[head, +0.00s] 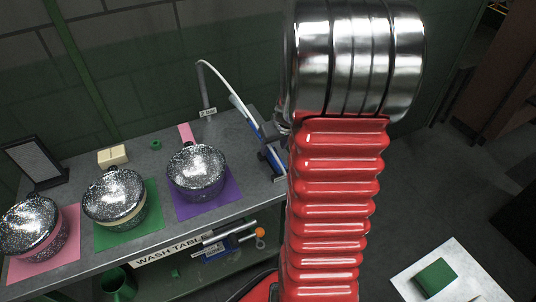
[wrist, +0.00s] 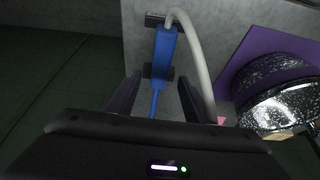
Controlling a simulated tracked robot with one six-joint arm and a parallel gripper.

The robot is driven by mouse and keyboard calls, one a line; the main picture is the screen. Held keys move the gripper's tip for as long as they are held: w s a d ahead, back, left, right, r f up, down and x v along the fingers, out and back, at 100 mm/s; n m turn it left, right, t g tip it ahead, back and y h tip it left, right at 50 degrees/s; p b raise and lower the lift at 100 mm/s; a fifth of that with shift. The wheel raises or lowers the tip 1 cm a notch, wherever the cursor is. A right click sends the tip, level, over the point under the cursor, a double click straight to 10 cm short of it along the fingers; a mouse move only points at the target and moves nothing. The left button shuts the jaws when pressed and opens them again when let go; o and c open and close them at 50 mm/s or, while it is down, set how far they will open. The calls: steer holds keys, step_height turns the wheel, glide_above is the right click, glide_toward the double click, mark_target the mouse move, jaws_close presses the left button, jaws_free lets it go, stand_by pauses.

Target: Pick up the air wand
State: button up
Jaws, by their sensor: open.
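The air wand (wrist: 164,52) is blue with a thin blue nozzle, and a pale hose curves from its top. In the wrist view it lies between and ahead of the two dark fingers of my gripper (wrist: 157,82), which are apart with nothing clamped. The nozzle points back toward the gripper body, between the fingers. In the head view the wand (head: 248,118) shows as a blue and white piece at the table's right end, beside my red arm. My gripper is mostly hidden behind the arm there.
A hose post (head: 206,95) stands behind. A lower shelf (head: 190,262) holds tools. A white board (head: 455,275) lies at lower right.

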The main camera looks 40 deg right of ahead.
mark_target(272, 152)
steer(key=shift+x, duration=1.75)
steer(key=shift+f, duration=0.3)
jaws_close()
